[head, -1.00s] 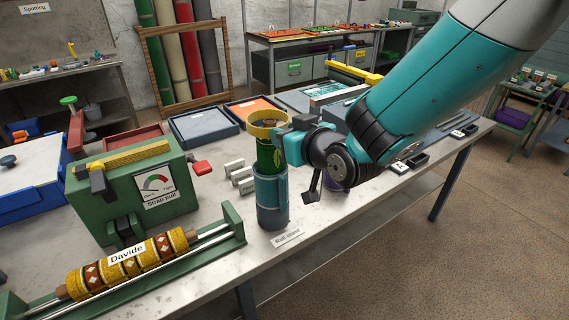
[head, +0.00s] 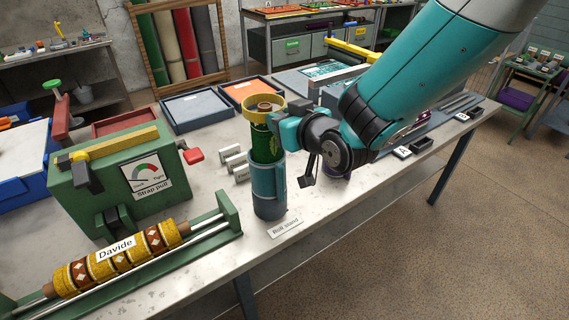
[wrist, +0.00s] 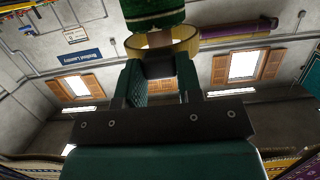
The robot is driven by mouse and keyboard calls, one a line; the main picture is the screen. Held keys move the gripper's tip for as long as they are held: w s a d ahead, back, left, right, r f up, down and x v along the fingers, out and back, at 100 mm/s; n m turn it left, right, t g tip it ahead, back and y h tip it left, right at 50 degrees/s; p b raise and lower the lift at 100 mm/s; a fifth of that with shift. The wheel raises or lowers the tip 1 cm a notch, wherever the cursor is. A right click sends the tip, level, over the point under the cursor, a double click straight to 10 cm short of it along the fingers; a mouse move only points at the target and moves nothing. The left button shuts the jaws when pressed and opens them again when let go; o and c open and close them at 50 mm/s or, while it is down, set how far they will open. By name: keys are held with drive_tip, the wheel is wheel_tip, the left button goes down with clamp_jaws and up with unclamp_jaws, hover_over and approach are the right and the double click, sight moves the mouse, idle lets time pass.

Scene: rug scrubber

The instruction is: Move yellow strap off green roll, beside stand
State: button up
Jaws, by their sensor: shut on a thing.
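The yellow strap (head: 251,108) is a closed ring around the top end of the green roll (head: 266,146), whose brown core shows inside it. The roll stands upright in the blue-grey roll stand (head: 269,190), with a "Roll stand" label at its foot. My gripper (head: 281,114) reaches in from the right and is shut on the strap's right side. In the wrist view, my gripper's fingers (wrist: 160,66) close at the near side of the strap (wrist: 186,43), with the green roll (wrist: 155,12) beyond. The exact finger contact is hard to see.
A green strap-pull box (head: 120,190) with a dial stands left of the stand, and small grey label blocks (head: 236,162) lie between them. Shallow trays (head: 197,112) are behind. Bare table lies in front of the stand.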

wheel_tip(320, 180, down, 11)
drive_tip(key=b, duration=0.3)
drive_tip(key=shift+f+b, duration=0.2)
drive_tip(key=shift+b, duration=0.15)
wheel_tip(320, 180, up, 17)
drive_tip(key=p, duration=1.5)
drive_tip(key=shift+p, duration=0.4)
